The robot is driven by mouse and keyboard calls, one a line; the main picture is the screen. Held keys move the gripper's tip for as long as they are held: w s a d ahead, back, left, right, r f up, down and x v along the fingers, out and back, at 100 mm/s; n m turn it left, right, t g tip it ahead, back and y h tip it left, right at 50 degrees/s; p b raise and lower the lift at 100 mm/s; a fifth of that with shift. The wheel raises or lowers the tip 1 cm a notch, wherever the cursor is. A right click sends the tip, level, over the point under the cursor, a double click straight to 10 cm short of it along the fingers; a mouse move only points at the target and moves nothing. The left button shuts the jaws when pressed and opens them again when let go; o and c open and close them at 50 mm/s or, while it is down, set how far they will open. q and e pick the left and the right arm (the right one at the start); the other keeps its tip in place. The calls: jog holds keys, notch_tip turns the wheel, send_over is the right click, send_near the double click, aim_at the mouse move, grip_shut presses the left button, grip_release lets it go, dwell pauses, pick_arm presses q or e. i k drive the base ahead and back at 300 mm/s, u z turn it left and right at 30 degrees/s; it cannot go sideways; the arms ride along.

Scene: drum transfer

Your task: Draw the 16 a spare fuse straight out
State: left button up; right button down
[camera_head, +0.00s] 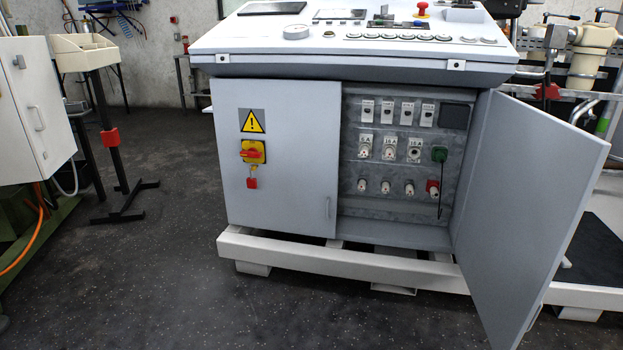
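The open right half of a grey control cabinet shows a grey fuse panel (350,160). Its middle row has three white labelled fuse holders: a left one (365,152), a middle one (390,153) and a right one (414,155) with a dark round front. Their labels are small; the left seems to read 6 A and the middle 16 A, but not surely. Below is a row of white fuse-like plugs: first (362,186), second (385,187), third (409,189). Which is the 16 A spare fuse, I cannot tell. Neither gripper is in view.
The cabinet's right door (540,210) stands wide open toward me. The closed left door (290,190) carries a red-and-yellow switch (252,153). A green plug with a cable (439,155) and a red part (432,186) sit at the panel's right. Dark floor (170,280) is clear in front.

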aim_at(361, 186)
jog(key=u, duration=0.35)
jog(key=i, duration=0.95)
jog(key=z, duration=0.65)
jog(key=i, duration=0.75)
jog(key=z, duration=0.7)
jog(key=i, duration=0.5)
